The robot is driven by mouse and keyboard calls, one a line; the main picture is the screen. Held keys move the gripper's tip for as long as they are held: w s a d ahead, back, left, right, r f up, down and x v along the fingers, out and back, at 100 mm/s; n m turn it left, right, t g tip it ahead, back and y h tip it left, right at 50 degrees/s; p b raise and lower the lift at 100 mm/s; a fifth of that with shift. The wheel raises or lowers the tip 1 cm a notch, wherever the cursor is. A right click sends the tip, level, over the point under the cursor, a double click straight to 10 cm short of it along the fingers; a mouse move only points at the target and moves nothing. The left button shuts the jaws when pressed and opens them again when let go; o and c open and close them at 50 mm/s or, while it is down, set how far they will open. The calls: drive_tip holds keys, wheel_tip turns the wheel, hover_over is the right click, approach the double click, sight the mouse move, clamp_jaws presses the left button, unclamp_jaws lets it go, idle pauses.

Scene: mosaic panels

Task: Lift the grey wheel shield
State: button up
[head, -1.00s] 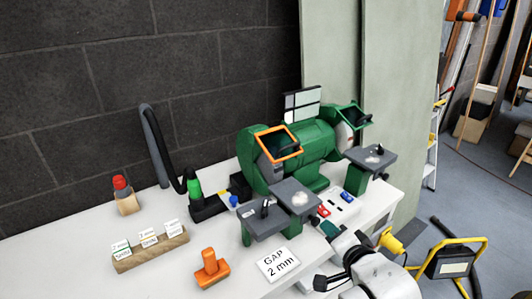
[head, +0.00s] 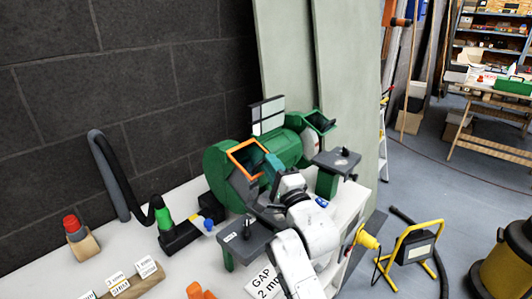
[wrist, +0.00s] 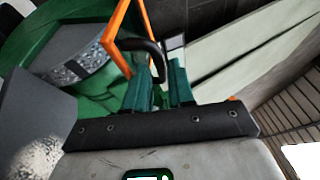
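The grey wheel's shield (head: 233,154) is an orange frame over the left wheel of the green bench grinder (head: 217,163). It stands tilted on the grinder. In the wrist view, the orange frame (wrist: 117,22) shows with a curved black handle (wrist: 147,45). My gripper (head: 272,166) is at the right side of this shield in the head view. In the wrist view, the two green fingers of my gripper (wrist: 161,72) stand apart, with the lower end of the handle by the gap between them. I cannot see firm contact. The grey wheel (wrist: 82,68) shows below the frame.
A grey tool rest (head: 243,243) is in front of the left wheel; another (head: 338,160) is at the right. A green-framed shield (head: 319,121) covers the right wheel. A black hose (head: 122,180) stands left. A yellow-framed lamp (head: 412,250) is on the floor at right.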

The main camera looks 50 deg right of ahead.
sight(253, 159)
drive_tip(key=shift+x, duration=1.65)
drive_tip(key=c, duration=0.3)
